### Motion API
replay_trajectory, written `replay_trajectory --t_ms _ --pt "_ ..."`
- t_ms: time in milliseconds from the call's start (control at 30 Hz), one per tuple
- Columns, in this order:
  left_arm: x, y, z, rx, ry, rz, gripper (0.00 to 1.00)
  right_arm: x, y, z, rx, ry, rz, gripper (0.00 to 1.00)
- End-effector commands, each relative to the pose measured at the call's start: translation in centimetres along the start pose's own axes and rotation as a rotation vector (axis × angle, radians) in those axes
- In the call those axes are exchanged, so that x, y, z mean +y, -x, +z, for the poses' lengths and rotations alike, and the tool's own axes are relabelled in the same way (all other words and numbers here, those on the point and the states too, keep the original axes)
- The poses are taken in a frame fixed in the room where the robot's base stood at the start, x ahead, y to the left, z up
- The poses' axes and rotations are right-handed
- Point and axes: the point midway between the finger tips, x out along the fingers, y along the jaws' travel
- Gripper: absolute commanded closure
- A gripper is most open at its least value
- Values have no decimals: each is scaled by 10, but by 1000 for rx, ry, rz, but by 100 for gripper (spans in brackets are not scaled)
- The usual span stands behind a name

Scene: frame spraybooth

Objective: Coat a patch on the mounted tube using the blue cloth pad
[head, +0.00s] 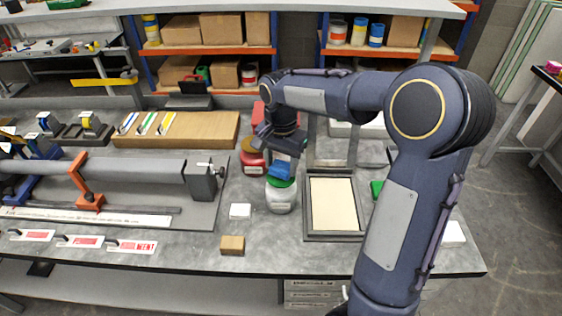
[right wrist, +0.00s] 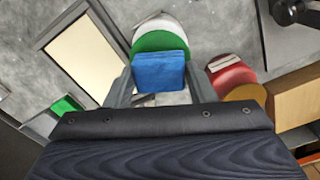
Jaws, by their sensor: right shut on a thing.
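My right gripper (head: 280,150) is shut on the blue cloth pad (head: 280,171), just above a white jar (head: 280,200) with a green top. In the right wrist view the blue pad (right wrist: 160,72) sits between the two fingers, with the green top (right wrist: 160,42) beyond it. I cannot tell whether the pad touches the green top. The grey mounted tube (head: 130,169) lies level at the left, held by an orange clamp (head: 86,190) and a grey end block (head: 204,183). My left gripper is not in view.
A red jar (head: 252,160) stands just left of the white jar. A framed cream tray (head: 333,204) lies to its right. A white block (head: 240,210) and a tan block (head: 232,245) sit near the front edge. A wooden board (head: 180,128) with coloured strips lies behind the tube.

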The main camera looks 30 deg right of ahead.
Motion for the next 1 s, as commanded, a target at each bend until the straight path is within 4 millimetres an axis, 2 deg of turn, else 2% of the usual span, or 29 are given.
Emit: replay_trajectory --t_ms 1000 --pt "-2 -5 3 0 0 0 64 0 -9 0 0 0 0 68"
